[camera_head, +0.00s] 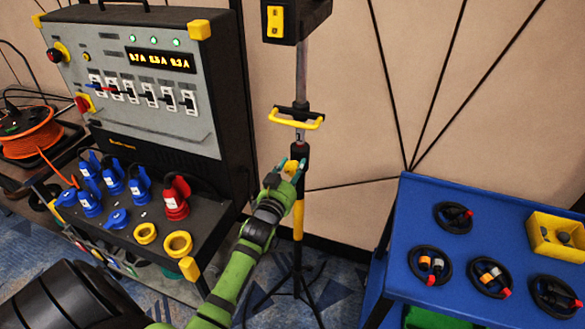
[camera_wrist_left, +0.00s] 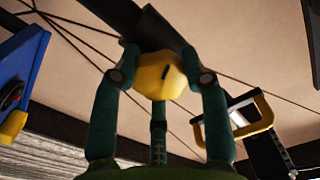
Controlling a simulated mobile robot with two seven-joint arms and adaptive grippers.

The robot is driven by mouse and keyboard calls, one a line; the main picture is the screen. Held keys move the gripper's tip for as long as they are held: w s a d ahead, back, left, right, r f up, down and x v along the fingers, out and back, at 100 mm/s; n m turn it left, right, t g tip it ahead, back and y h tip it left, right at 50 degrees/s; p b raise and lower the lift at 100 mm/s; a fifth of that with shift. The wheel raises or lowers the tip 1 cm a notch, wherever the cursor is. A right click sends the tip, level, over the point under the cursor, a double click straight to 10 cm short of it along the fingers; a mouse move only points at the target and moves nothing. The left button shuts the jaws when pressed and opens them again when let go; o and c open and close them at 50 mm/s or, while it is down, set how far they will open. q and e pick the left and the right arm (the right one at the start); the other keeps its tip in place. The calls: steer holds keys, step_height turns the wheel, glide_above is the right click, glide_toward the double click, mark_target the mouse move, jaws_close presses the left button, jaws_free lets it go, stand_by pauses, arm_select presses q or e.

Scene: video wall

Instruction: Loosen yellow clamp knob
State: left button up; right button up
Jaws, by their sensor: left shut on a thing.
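The yellow clamp knob (camera_wrist_left: 160,75) sits on the dark clamp of the upright stand. In the left wrist view it lies between the fingers of my left gripper (camera_wrist_left: 162,82), which is shut on it. In the head view the same knob (camera_head: 291,166) is a small yellow patch partly hidden by my left gripper (camera_head: 287,172). The stand's pole (camera_head: 301,70) rises above the clamp, and its yellow lower section (camera_head: 298,220) runs down to a tripod. My right gripper is not in view.
A yellow handle (camera_head: 297,121) juts from the stand just above the clamp. A power panel (camera_head: 140,80) with blue and red plugs stands left. A blue table (camera_head: 400,240) with coiled cables and a yellow bin (camera_head: 540,245) stands right. Dark cables cross the wall.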

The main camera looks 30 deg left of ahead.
arm_select(q)
steer(key=shift+n, duration=0.4)
steer(key=o, duration=1.2)
steer(key=shift+c, duration=0.2)
steer(key=v, duration=1.2)
steer(key=shift+f, duration=0.1)
